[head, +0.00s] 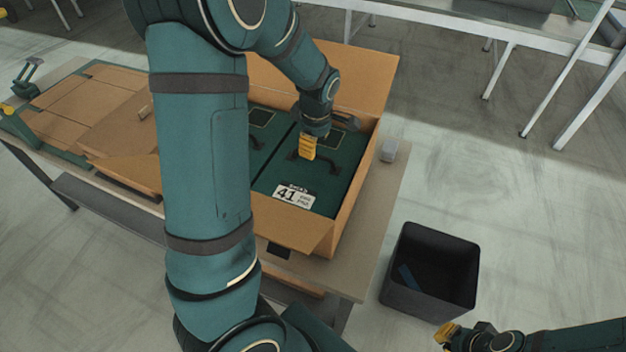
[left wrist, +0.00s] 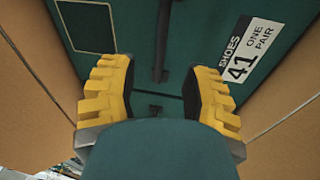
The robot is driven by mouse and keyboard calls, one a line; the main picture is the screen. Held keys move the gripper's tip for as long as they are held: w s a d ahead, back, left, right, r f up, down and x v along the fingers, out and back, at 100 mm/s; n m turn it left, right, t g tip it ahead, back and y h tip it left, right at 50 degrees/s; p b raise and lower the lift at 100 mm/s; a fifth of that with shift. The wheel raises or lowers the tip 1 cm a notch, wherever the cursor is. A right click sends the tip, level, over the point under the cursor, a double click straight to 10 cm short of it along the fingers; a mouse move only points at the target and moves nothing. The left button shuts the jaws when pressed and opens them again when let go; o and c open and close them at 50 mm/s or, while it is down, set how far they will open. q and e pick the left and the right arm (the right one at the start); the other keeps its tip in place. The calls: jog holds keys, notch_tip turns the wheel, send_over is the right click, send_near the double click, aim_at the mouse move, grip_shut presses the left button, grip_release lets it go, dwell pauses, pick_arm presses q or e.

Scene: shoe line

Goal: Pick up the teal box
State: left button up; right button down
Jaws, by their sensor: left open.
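The teal box (head: 325,185) lies flat in an open cardboard carton (head: 345,215), with a white label reading 41 and a dark handle (head: 328,163) on its top. My left gripper (head: 308,150) is above this top, near the handle. In the left wrist view, the yellow fingers of the left gripper (left wrist: 158,100) are spread apart with nothing between their tips. The handle (left wrist: 161,45) runs ahead of the gap on the teal box (left wrist: 195,40). Contact with the box cannot be told. My right gripper (head: 447,333) is low at the right, seen side-on; its jaws are unclear.
Another teal surface (head: 262,125) lies beside the box in the carton, past a dark gap. A black bin (head: 430,300) stands right of the table (head: 375,240). A small grey block (head: 389,150) sits near the table's right edge.

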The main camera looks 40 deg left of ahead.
aim_at(313, 173)
pick_arm(q)
jog(key=shift+w+a+f+b, duration=0.15)
jog(key=shift+f+b, duration=0.15)
jog(key=shift+f, duration=0.7)
jog(key=shift+w+a+f+b, duration=0.1)
jog(key=shift+a+f+b, duration=0.15)
jog(key=shift+f, duration=0.7)
jog(key=shift+w+a+f+b, duration=0.1)
jog(key=shift+f+b, duration=0.25)
jog(key=shift+f, duration=0.65)
jog(key=shift+r, duration=0.1)
jog(key=shift+o, duration=0.2)
jog(key=shift+s, duration=0.1)
grip_shut()
